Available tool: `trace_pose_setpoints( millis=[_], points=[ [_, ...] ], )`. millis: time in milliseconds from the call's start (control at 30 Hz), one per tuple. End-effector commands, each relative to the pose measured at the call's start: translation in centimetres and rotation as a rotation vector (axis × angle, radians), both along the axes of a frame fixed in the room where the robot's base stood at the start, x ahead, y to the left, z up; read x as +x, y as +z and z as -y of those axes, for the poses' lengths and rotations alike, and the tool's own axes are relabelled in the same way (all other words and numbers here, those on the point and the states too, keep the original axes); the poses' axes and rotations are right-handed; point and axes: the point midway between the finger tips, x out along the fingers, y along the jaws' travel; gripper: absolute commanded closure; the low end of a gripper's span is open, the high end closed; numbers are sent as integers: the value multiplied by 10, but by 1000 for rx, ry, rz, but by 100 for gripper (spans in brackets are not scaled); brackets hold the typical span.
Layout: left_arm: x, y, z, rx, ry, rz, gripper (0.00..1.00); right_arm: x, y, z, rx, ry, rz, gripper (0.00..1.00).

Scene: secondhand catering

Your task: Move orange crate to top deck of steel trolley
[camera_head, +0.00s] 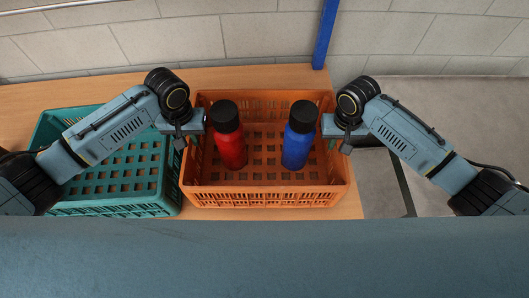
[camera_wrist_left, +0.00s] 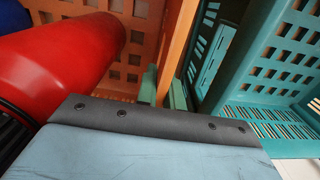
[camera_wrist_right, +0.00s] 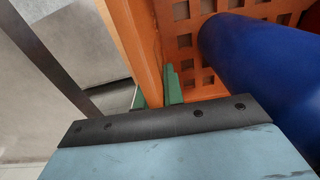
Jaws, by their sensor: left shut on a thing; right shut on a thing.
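The orange crate (camera_head: 265,199) is at the right part of the wooden table, with a red bottle (camera_head: 230,148) and a blue bottle (camera_head: 297,148) upright inside. My left gripper (camera_head: 199,128) is shut on its left wall. The left wrist view shows that wall (camera_wrist_left: 179,40) between the green fingertips (camera_wrist_left: 166,88). My right gripper (camera_head: 329,128) is shut on its right wall. The right wrist view shows that wall (camera_wrist_right: 133,45) between the fingertips (camera_wrist_right: 158,90). I cannot tell whether the crate's base touches the table. I cannot make out the steel trolley.
A teal crate (camera_head: 120,210) stands close by on the left of the orange one, looking empty. The wooden table (camera_head: 290,76) ends just right of the orange crate. Grey floor and a dark strip (camera_head: 401,180) lie beyond. A tiled wall and a blue post (camera_head: 325,35) are behind.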

Motion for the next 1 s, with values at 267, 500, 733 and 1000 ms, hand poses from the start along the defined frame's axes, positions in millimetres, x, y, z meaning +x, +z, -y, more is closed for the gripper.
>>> trace_pose_setpoints(
  millis=[267,500,733,1000],
  points=[
    [1,14,2,-4,-2,3,100,1,12,0,-1,0,3,100],
    [1,31,2,-4,-2,3,100,1,30,0,-2,0,3,100],
    [1,47,2,-4,-2,3,100,1,45,0,-2,1,3,100],
    [1,52,2,-5,-2,3,100,0,51,0,-2,1,2,100]
  ],
)
